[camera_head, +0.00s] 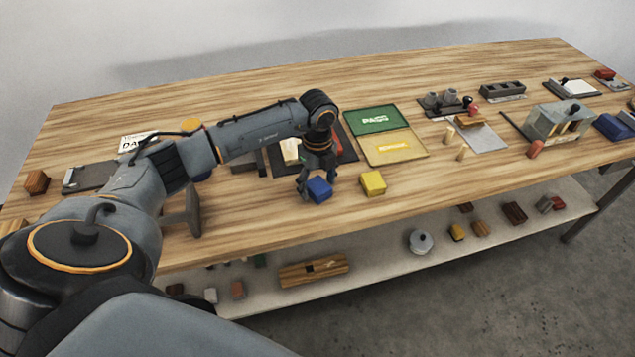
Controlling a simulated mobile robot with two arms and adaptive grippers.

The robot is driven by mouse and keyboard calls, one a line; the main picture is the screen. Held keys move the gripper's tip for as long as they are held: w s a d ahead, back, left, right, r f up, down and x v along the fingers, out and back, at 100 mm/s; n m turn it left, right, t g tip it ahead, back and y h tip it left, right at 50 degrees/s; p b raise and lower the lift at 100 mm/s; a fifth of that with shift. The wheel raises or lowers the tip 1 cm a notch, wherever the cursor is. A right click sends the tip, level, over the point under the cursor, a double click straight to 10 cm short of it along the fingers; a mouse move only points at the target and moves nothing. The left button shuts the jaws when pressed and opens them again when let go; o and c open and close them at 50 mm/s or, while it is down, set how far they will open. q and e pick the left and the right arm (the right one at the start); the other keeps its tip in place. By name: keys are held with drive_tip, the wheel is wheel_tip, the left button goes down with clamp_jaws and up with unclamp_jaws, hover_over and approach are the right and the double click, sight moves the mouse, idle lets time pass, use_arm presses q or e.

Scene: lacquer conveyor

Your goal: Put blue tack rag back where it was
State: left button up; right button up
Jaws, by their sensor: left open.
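The blue tack rag (319,191) is a small blue block-like piece on the wooden table near its front edge. My left gripper (317,182) is open and points down right at the rag. One finger shows at the rag's left side and another behind it; I cannot tell whether they touch it. A similar yellow piece (373,183) lies just to the right. Behind them are a dark mat (345,149), partly hidden by my left arm, a green panel (372,120) and a yellow panel (394,148). My right gripper is not in view.
The wooden table (240,95) is clear along its back. To the right stand a clipboard-like sheet (488,137), a grey box (545,122) and a dark blue item (612,127). A lower shelf (380,257) holds several small blocks and a round grey item (420,241).

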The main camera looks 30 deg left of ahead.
sight(318, 185)
use_arm(q)
wheel_tip(318, 185, up, 12)
drive_tip(key=b, duration=0.2)
drive_tip(key=shift+r, duration=0.2)
idle(0.4)
